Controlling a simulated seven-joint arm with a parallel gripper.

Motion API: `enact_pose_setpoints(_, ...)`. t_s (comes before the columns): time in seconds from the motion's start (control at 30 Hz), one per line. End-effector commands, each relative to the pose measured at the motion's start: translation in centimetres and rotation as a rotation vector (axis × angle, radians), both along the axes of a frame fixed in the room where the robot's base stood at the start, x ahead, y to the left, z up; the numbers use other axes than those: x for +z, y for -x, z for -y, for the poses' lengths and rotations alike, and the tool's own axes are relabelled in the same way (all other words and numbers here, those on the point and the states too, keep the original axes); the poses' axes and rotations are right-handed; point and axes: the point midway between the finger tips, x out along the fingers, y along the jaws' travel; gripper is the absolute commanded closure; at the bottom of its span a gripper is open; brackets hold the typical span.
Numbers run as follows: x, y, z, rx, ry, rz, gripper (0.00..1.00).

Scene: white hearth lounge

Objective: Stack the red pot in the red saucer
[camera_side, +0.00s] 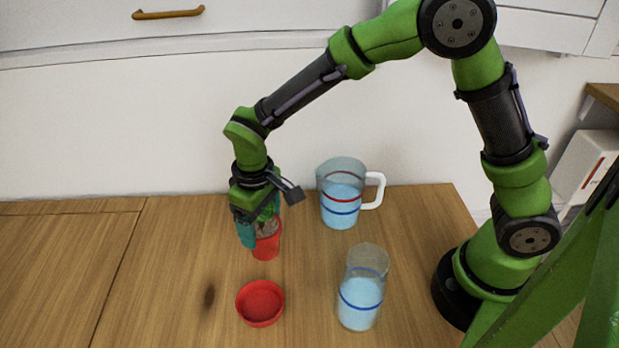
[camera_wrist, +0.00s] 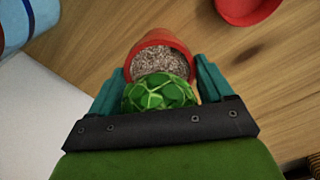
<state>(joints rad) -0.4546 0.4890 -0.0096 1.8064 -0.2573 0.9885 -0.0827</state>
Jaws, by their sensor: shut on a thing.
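My gripper (camera_wrist: 160,90) is shut on the red pot (camera_side: 267,246). The pot also shows in the wrist view (camera_wrist: 160,38), between the two teal fingers, with grey-brown grit and a round green plant (camera_wrist: 158,93) in it. In the side view the gripper hides part of the pot and plant. The pot appears held above the table, with a dark shadow on the wood to its lower left. The red saucer (camera_side: 260,303) lies on the table in front of the pot, apart from it, and looks empty. Part of it shows at the top right of the wrist view (camera_wrist: 245,8).
A handled measuring jug (camera_side: 341,205) with blue liquid stands right of my gripper, near the wall. A clear glass (camera_side: 360,298) with blue liquid stands right of the saucer. The wooden table (camera_side: 170,290) is clear on the left.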

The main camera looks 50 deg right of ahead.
Motion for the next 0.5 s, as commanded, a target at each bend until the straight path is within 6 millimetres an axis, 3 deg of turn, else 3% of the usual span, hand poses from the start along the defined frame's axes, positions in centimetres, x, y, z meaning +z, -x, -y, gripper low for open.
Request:
enact_pose_setpoints(0.1,0.1,-0.1,0.0,0.0,-0.002,0.003,0.76)
enact_pose_setpoints(0.5,1.4,-0.1,-0.1,0.0,-0.003,0.005,0.77)
